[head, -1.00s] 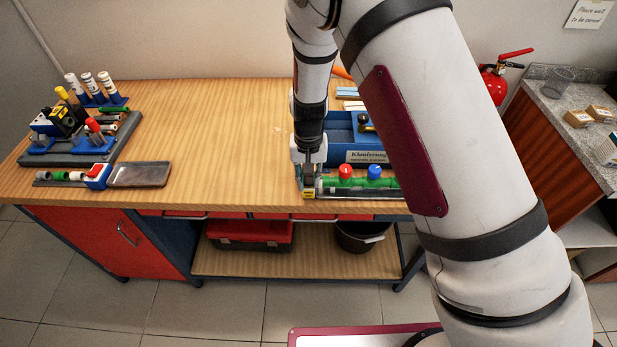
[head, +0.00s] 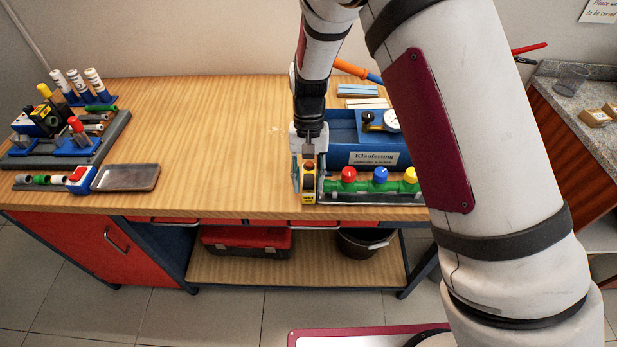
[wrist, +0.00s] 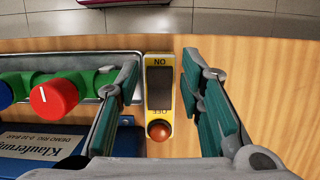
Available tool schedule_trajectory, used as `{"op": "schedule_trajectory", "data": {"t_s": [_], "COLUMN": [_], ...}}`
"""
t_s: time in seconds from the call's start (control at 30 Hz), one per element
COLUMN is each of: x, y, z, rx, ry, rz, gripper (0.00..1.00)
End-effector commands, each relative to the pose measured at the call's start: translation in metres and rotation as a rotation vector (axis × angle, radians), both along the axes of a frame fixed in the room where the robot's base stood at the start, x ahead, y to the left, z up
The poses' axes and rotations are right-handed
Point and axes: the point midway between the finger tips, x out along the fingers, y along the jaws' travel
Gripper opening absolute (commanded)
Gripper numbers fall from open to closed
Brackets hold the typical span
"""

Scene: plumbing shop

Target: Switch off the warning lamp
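The warning lamp is a narrow yellow unit (wrist: 150,123) with an orange-red dome at its near end, a dark rocker (wrist: 159,95), and the words ON and OFF. OFF is on the dome side. I cannot tell whether the dome is lit. It also shows as a small yellow block (head: 308,190) at the bench's front edge in the head view. My gripper (wrist: 160,64) is open and empty, pointing down with one finger on each side of the lamp and gaps on both sides. It also shows above the lamp in the head view (head: 308,168).
Right beside the lamp is a green pipe manifold with red (head: 348,174), blue and yellow knobs. Behind it stands a blue Klauferung box (head: 340,150) with a gauge. A red-button switch box (head: 80,178) and a tray (head: 126,178) lie far left. The bench middle (head: 205,140) is clear.

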Motion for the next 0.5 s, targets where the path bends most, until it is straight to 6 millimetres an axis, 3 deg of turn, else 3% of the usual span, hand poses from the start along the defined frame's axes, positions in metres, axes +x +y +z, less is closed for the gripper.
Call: {"op": "schedule_trajectory", "data": {"t_s": [0.33, 0.5], "x": [0.001, 0.006], "y": [0.000, 0.000], "z": [0.002, 0.020], "rx": [0.000, 0.002], "ry": [-0.001, -0.004], "rz": [0.001, 0.000], "gripper": [0.42, 0.42]}}
